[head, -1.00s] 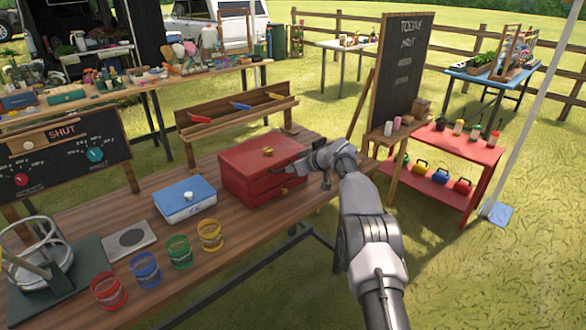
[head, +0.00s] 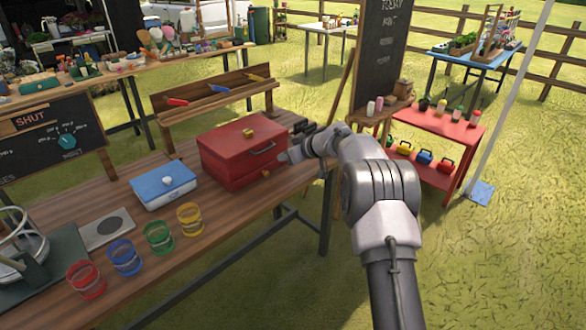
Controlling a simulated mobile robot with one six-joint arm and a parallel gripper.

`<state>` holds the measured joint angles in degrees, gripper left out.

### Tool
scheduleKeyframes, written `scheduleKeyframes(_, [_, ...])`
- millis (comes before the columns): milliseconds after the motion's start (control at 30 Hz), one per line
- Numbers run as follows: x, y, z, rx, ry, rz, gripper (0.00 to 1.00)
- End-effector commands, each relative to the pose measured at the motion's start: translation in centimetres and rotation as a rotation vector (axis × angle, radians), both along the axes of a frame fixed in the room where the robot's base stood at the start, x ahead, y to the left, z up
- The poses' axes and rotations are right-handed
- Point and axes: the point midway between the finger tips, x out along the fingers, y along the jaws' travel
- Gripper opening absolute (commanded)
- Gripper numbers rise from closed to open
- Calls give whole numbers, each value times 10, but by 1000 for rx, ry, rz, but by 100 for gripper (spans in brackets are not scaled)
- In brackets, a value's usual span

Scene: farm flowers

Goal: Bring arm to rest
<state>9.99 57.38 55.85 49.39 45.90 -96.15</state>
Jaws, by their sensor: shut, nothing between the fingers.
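My gripper (head: 287,157) is at the end of my grey and white arm, at the right end of the wooden table (head: 120,202). It is beside the right side of the red box (head: 226,168), with its tip close to the box front. Whether it touches the box is hard to tell. The fingers are small in this view, and nothing shows held between them. The red box is closed, with a brass knob on its lid and a dark handle on its front.
A blue and white box (head: 163,192) and red, blue, green and yellow cups (head: 190,219) stand left of the red box. A red shelf table (head: 440,133) and a chalkboard (head: 380,60) stand beyond my arm. The grass at right is open.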

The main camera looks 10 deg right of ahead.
Motion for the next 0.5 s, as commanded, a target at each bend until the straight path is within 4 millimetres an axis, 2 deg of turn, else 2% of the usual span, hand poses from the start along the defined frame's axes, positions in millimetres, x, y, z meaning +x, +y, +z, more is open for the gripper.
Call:
scheduleKeyframes(100, [-16, -12, -11, 1, 2, -3, 0])
scheduleKeyframes(200, [-24, -16, -15, 0, 1, -1, 0])
scheduleKeyframes(267, [-31, -14, -5, 7, 9, -5, 0])
scheduleKeyframes(367, [-67, 4, 45, 48, 77, -36, 0])
scheduleKeyframes(400, [-94, 15, 73, 70, 123, -61, 0])
scheduleKeyframes(467, [-145, 31, 110, 105, 205, -114, 0])
scheduleKeyframes(500, [-182, 40, 130, 124, 258, -156, 0])
